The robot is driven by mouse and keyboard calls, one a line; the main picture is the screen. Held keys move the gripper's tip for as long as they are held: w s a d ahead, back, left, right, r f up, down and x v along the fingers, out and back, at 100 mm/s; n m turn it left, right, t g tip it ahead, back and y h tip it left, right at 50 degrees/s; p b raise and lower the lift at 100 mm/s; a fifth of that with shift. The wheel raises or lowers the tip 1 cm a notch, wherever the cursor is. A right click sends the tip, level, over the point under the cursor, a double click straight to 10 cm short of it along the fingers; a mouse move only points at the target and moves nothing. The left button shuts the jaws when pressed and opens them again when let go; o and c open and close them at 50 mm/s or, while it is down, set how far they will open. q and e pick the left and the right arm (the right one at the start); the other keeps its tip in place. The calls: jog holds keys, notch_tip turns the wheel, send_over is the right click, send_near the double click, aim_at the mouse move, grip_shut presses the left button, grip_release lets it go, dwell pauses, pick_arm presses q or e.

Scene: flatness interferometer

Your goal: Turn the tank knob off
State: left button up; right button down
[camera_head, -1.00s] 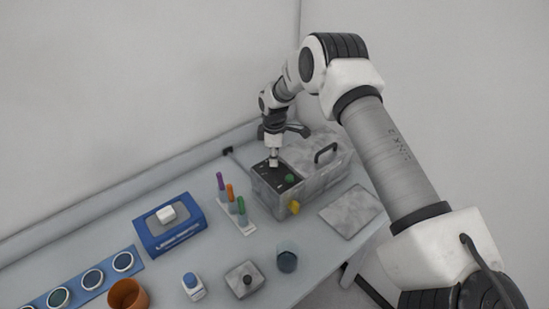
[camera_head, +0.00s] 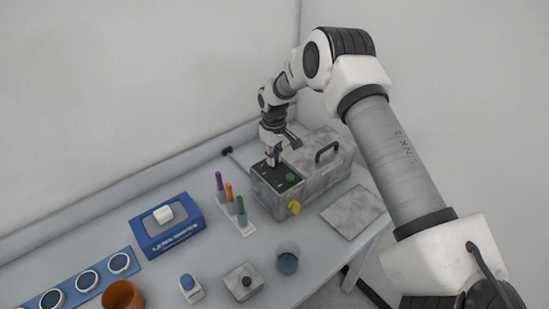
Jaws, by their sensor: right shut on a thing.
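The tank is a grey box (camera_head: 314,181) with a dark handle on its lid, standing at the back right of the bench. Its dark top panel (camera_head: 267,181) carries a green round part (camera_head: 290,177), and a yellow part (camera_head: 294,208) sits on its front. My right gripper (camera_head: 274,159) reaches down from above to the back of the dark panel. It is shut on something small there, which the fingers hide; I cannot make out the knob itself. My left gripper is not in view.
A rack with purple, orange and green tubes (camera_head: 240,219) stands left of the tank. A blue device (camera_head: 168,229), orange pot (camera_head: 123,296), glass (camera_head: 288,258), small grey box (camera_head: 244,282) and blue-topped bottle (camera_head: 190,286) stand in front. A flat grey plate (camera_head: 355,212) lies at right.

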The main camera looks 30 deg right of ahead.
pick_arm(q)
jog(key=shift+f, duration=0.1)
pick_arm(e)
jog(key=shift+m, duration=0.5)
jog(key=c, duration=1.2)
grip_release()
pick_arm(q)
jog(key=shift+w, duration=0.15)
pick_arm(e)
jog(key=shift+w+f, duration=0.1)
jog(key=shift+w, duration=0.1)
notch_tip(320, 180, up, 12)
jog(key=shift+f, duration=0.1)
